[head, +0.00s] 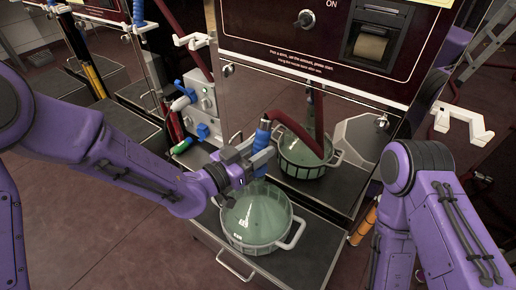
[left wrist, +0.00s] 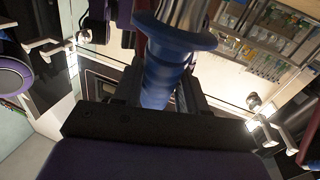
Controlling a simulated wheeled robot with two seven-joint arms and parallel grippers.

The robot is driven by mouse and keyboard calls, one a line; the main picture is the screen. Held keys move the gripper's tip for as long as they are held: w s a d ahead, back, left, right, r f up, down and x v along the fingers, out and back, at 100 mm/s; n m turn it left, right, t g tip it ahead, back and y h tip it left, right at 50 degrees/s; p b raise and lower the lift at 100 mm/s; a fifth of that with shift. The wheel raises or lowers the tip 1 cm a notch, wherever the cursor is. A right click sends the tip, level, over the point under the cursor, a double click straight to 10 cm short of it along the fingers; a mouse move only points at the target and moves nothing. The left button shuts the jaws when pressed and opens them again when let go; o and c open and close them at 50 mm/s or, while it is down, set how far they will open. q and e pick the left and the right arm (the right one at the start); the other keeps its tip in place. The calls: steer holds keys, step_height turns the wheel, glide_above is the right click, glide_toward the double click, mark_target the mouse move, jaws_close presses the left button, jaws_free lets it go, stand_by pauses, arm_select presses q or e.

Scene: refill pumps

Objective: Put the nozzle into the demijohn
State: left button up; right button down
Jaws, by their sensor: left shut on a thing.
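The green glass demijohn (head: 262,218) stands upright in a pale basket with side handles, on a dark shelf in front of the pump. My left gripper (head: 258,152) is shut around the blue grip of the nozzle (head: 262,137), above the demijohn. The left wrist view shows the blue grip (left wrist: 160,78) between the fingers, with a wide blue collar and a metal part at the top edge. My right gripper is out of view.
The dark red pump cabinet (head: 260,35) stands behind. Its glossy lower panel shows what looks like a reflection of the demijohn. A grey box with blue and green taps (head: 205,100) is left of the nozzle. A pale bracket (head: 460,124) sticks out at the right.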

arm_select(q)
steer(key=shift+f+b, duration=1)
steer(key=shift+f, duration=0.3)
steer(key=o, duration=1.2)
steer(key=shift+r, duration=0.1)
steer(key=shift+o, duration=0.2)
steer(key=shift+s+a, duration=0.1)
steer(key=p+v, duration=0.1)
steer(key=v, duration=0.9)
steer(key=shift+s, duration=0.15)
steer(key=shift+a, duration=0.15)
